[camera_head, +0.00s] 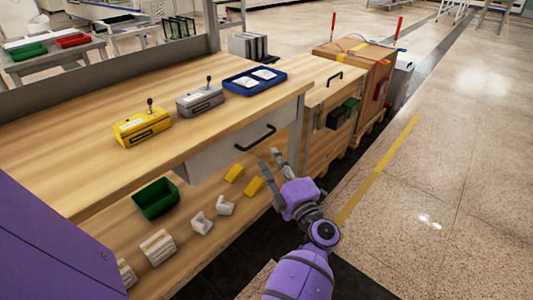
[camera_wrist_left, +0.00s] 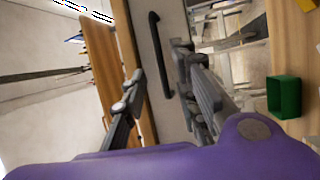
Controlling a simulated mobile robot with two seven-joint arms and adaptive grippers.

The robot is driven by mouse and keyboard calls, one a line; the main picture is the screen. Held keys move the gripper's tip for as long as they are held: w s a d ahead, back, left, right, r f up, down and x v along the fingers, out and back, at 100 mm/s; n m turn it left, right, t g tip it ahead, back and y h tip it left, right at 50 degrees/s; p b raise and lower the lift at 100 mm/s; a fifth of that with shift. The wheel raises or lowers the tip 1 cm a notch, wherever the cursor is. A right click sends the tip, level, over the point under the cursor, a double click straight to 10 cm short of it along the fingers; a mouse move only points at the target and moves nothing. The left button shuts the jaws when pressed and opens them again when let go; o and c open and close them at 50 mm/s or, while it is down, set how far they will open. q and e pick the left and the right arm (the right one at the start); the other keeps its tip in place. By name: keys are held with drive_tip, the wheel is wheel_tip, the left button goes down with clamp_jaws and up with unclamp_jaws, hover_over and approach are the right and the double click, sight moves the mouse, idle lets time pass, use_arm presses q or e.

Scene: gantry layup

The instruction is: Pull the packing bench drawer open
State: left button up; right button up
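The packing bench drawer (camera_head: 215,159) has a grey front under the right part of the wooden bench top and looks closed. Its black bar handle (camera_head: 256,138) is on the front. My left gripper (camera_head: 270,160) is just in front of the drawer, slightly below and right of the handle in the head view. Its fingers are apart and empty. In the left wrist view, the handle (camera_wrist_left: 160,55) appears ahead between the two fingers (camera_wrist_left: 158,95), with the drawer front (camera_wrist_left: 148,75) behind it. I see no contact with the handle. My right gripper is not in view.
On the bench top (camera_head: 80,165) stand a yellow device (camera_head: 142,128), a grey device (camera_head: 200,101) and a blue tray (camera_head: 255,80). A green bin (camera_head: 156,198) and several small parts lie on the lower shelf. A wooden crate (camera_head: 355,65) stands beyond. Floor at right is clear.

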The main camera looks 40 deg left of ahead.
use_arm(q)
drive_tip(key=x, duration=0.8)
drive_tip(key=shift+b, duration=0.3)
drive_tip(key=shift+d, duration=0.15)
drive_tip(key=shift+c, duration=0.5)
clamp_jaws()
